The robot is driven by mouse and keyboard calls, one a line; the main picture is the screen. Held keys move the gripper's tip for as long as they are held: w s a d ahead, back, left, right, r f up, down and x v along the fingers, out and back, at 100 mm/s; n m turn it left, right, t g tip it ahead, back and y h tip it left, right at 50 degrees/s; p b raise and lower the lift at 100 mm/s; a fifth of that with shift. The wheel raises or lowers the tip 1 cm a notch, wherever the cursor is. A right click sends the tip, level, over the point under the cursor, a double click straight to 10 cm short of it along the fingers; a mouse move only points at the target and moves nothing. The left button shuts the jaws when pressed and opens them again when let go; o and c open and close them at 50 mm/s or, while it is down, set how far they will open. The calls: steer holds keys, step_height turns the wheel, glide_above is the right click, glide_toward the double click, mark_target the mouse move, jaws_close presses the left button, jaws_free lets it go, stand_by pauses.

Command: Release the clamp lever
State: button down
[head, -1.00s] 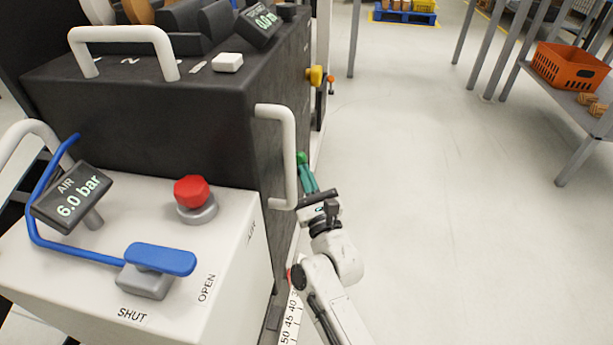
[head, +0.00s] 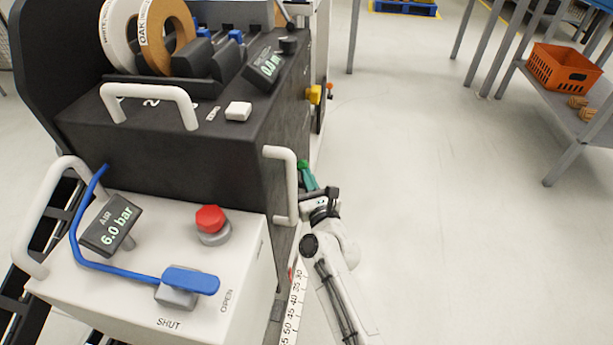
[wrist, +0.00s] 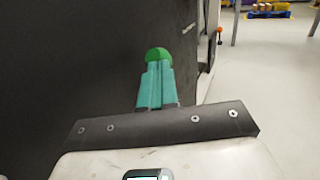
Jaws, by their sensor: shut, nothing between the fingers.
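A round green knob (wrist: 158,54) shows just beyond my fingertips in the wrist view, against the dark side of the machine. It is small in the head view (head: 304,167), beside the white side handle. I take it for the end of the clamp lever; its shaft is hidden behind my fingers. My gripper (wrist: 157,70) has teal fingers, shut together with nothing between them. It also shows in the head view (head: 309,180), low beside the machine's right side. The fingertips overlap the knob's lower part in the wrist view; I cannot tell whether they touch it.
A white side handle (head: 293,185) stands close left of my gripper. A yellow knob (head: 314,94) and an orange knob (head: 330,90) are farther along the machine. The control box carries a red button (head: 211,219) and blue air lever (head: 190,280). Floor at right is clear.

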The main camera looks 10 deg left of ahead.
steer(key=r+p, duration=0.1)
steer(key=p, duration=0.1)
steer(key=w+r+g+p, duration=0.1)
steer(key=p, duration=0.1)
steer(key=shift+w+a+m+h, duration=0.1)
steer(key=shift+w+m+h, duration=0.2)
steer(key=shift+m, duration=0.1)
steer(key=w+m+g+p, duration=0.1)
steer(key=w+g, duration=0.1)
steer(key=w, duration=0.4)
steer(key=shift+w+d+f+h, duration=0.15)
steer(key=shift+w+d+h, duration=0.1)
steer(key=shift+w+h, duration=0.15)
steer(key=shift+w+g, duration=0.1)
steer(key=shift+g, duration=0.2)
